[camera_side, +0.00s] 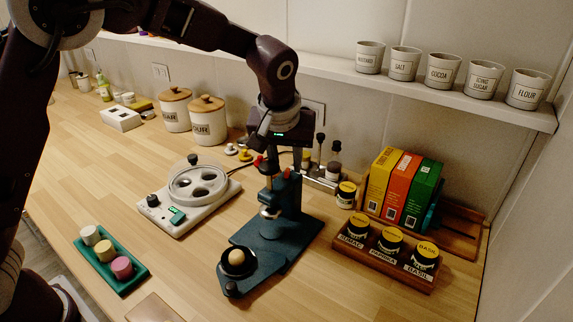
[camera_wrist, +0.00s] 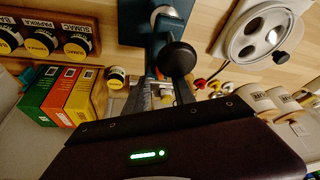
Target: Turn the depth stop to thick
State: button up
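A dark blue-green press (camera_side: 285,215) stands on the counter, with a black round cup (camera_side: 237,262) holding a pale ball on its base. In the wrist view the press (camera_wrist: 138,25) is at the top centre, with a large black ball knob (camera_wrist: 177,58) in front of the gripper. The fingers are hard to separate from the metal parts of the press, so I cannot tell their opening or contact. No depth stop marking is legible.
A white device with a round dish (camera_side: 195,190) stands left of the press. A green tray (camera_side: 112,262) holds three coloured cylinders. Spice jars in a wooden rack (camera_side: 385,268) and tea boxes (camera_side: 403,187) are at the right. Canisters (camera_side: 208,120) stand behind.

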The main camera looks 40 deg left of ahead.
jog(key=shift+x, duration=0.9)
jog(key=shift+c, duration=0.4)
grip_shut()
jog(key=m+h, duration=0.1)
jog(key=m, duration=0.1)
jog(key=m+h, duration=0.1)
jog(key=m, duration=0.2)
jog(key=shift+a, duration=0.2)
jog(key=m+h, duration=0.1)
jog(key=m, duration=0.3)
jog(key=shift+a+m+h, duration=0.15)
jog(key=shift+m+h, duration=0.15)
jog(key=shift+h, duration=0.1)
jog(key=shift+m, duration=0.3)
